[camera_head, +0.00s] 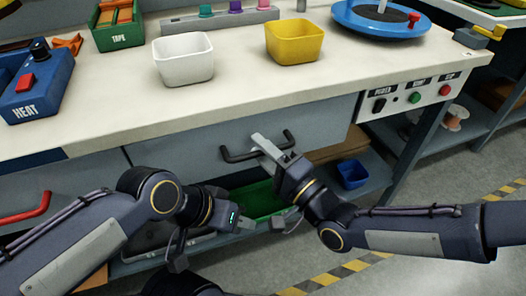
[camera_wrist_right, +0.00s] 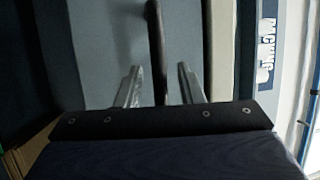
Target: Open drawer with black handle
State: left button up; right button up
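The black handle (camera_head: 238,155) is a U-shaped bar on the grey drawer front (camera_head: 200,140) under the worktop. The drawer looks closed. My right gripper (camera_head: 272,150) is at the right part of this handle. In the right wrist view the black handle (camera_wrist_right: 156,45) runs between the two fingers of my right gripper (camera_wrist_right: 160,85), with gaps on both sides and the left finger nearer. The right gripper is open around the bar. My left gripper (camera_head: 243,223) hangs lower, in front of the lower shelf, away from the handle. Its finger gap cannot be made out.
A red handle (camera_head: 28,212) is on another drawer at left. A green bin (camera_head: 262,200) and a blue bin (camera_head: 352,173) sit on the lower shelf. White (camera_head: 183,60) and yellow (camera_head: 294,42) bins stand on the worktop. A switch panel (camera_head: 410,95) is at right.

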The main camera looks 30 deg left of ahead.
jog(key=shift+c, duration=0.2)
grip_shut()
